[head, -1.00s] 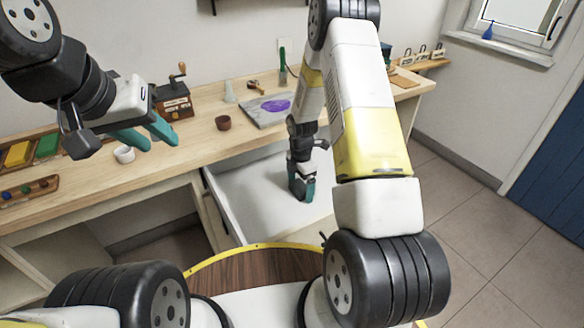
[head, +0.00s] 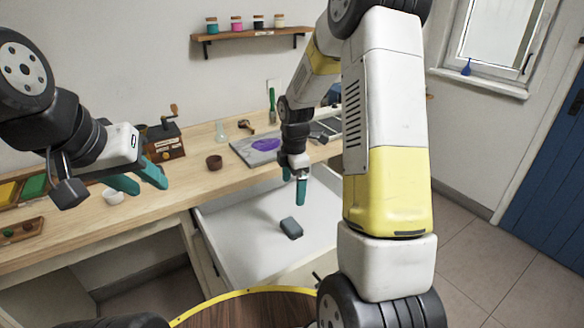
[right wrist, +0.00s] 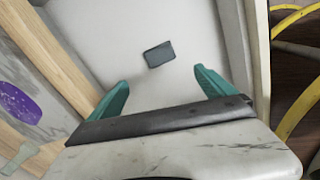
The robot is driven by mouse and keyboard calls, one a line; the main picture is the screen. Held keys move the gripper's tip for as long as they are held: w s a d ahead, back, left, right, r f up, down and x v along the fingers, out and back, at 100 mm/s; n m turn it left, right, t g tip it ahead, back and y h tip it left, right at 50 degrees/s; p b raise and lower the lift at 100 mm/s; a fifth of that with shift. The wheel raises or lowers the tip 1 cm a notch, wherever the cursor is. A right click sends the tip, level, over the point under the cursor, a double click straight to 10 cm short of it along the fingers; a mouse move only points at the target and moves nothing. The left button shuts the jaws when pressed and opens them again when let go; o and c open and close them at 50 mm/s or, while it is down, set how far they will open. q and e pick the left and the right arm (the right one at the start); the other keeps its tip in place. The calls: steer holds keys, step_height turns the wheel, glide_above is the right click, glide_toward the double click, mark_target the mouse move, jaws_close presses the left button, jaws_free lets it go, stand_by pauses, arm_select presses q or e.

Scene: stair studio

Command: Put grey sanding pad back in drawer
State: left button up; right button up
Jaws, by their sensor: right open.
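The grey sanding pad (head: 291,228) lies flat on the white floor of the pulled-out drawer (head: 245,252). It also shows in the right wrist view (right wrist: 159,54), ahead of the fingertips and apart from them. My right gripper (head: 300,190) is above the drawer, behind the pad in the head view, with its fingers pointing down. In the right wrist view its two teal fingers (right wrist: 160,85) are wide apart with nothing between them. My left gripper (head: 145,184) hangs over the left of the workbench, its teal fingers apart and empty.
A shelf with several jars (head: 250,33) is on the wall. The drawer is otherwise clear.

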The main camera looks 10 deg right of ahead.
steer(key=s+r+m+t, duration=0.1)
steer(key=s+r+m, duration=0.4)
steer(key=r, duration=0.4)
steer(key=s+r+m+t, duration=0.2)
steer(key=s+r+m, duration=0.35)
steer(key=r, duration=0.25)
steer(key=s+a+r+m+t+y, duration=0.1)
steer(key=s+r+m, duration=0.2)
steer(key=s, duration=0.3)
steer(key=s+a+r+m+t+y, duration=0.1)
steer(key=s+r+m, duration=0.2)
steer(key=s+m, duration=0.2)
steer(key=shift+s+t, duration=0.3)
steer(key=shift+s, duration=0.85)
steer(key=shift+m, duration=0.25)
steer(key=shift+c, duration=0.4)
